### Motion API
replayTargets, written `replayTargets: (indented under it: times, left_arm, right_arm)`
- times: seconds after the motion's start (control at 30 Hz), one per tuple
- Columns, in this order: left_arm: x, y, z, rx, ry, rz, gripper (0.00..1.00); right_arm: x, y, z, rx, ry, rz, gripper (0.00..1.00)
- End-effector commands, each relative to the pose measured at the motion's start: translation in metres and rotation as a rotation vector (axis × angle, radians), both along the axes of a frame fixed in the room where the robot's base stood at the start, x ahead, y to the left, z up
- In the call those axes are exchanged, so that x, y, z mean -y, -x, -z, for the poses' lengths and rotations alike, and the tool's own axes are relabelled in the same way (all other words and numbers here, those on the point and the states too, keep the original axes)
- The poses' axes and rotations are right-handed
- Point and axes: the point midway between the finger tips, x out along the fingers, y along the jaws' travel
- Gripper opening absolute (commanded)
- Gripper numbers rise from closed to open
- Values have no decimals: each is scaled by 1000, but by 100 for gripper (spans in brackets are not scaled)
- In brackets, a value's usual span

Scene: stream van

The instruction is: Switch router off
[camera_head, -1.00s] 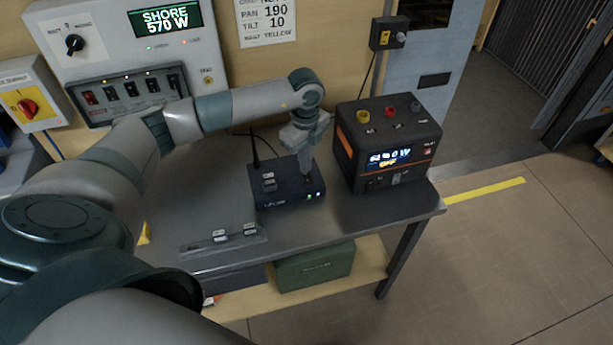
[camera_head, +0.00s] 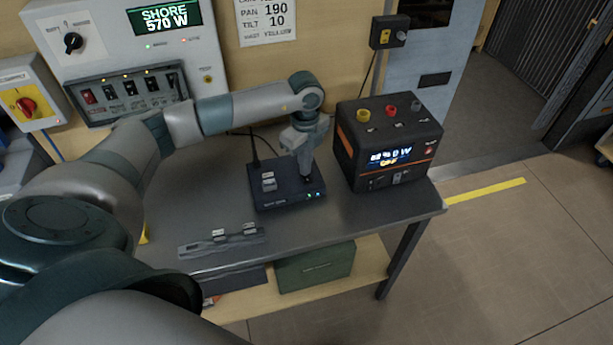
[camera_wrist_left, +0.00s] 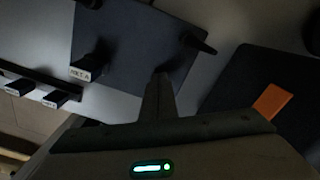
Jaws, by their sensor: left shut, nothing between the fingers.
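The router (camera_head: 284,195) is a dark flat box with an upright antenna at its back left, on the grey bench. Two small lights, one green and one bluish, glow on its front right edge. A small labelled block (camera_head: 268,182) stands on its left part. My left gripper (camera_head: 307,178) points down over the router's right part, its fingers shut and empty. The tip looks at or just above the top; contact cannot be told. In the left wrist view the shut fingers (camera_wrist_left: 160,85) lie over the router's edge (camera_wrist_left: 130,45). My right gripper is out of view.
A black power box (camera_head: 388,145) with an orange stripe and lit display stands close right of the router. A labelled strip (camera_head: 222,242) lies at the bench's front. A wall panel (camera_head: 125,90) with switches is behind. Bare bench (camera_head: 350,215) lies in front right.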

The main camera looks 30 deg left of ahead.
Motion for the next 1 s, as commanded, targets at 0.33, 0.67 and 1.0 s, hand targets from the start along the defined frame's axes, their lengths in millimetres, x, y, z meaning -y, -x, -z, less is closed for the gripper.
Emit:
replayTargets:
  times: [0.33,0.67,1.0]
  left_arm:
    - [0,1,5,-2,1,1,0]
    - [1,1,-10,-2,1,1,0]
    - [0,0,-33,-1,1,1,0]
  right_arm:
    - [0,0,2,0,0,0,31]
    - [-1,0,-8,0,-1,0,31]
    - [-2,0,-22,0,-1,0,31]
